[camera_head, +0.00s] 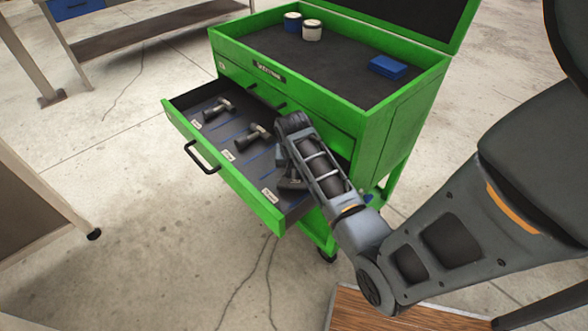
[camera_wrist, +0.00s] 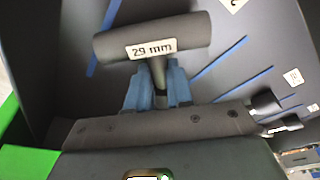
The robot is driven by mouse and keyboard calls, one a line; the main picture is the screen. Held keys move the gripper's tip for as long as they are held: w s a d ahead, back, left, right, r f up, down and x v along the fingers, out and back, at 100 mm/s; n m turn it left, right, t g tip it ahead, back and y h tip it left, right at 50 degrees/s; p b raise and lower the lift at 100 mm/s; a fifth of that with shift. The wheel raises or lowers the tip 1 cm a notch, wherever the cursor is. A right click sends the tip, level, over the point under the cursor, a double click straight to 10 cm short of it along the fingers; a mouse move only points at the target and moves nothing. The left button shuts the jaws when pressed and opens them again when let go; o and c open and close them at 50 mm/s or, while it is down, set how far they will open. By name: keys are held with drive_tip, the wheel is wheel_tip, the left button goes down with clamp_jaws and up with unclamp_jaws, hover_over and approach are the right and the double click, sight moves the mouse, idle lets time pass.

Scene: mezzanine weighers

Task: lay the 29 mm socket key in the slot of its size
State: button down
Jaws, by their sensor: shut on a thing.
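The 29 mm socket key (camera_wrist: 150,33) shows in the wrist view as a dark grey T-handled tool with a white "29 mm" label on its crossbar. My gripper (camera_wrist: 158,85) is shut on it, its blue fingers on either side of the stem below the crossbar. In the head view my gripper (camera_head: 290,178) is over the near right part of the open drawer (camera_head: 236,183); my arm hides most of the held key there. The drawer has blue divider lines and white size labels along its front; the one nearest my gripper is too small to read.
Two other socket keys, one farther back (camera_head: 218,106) and one in the middle (camera_head: 255,136), lie in the drawer. The green cabinet (camera_head: 400,125) has two small cans (camera_head: 312,30) and a blue box (camera_head: 388,67) on top. Its raised lid stands behind.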

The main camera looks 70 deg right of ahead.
sight(294, 177)
drive_tip(key=shift+f, duration=0.25)
drive_tip(key=c, duration=0.9)
unclamp_jaws()
drive_tip(key=shift+c, duration=0.2)
drive_tip(key=shift+v, duration=3.9)
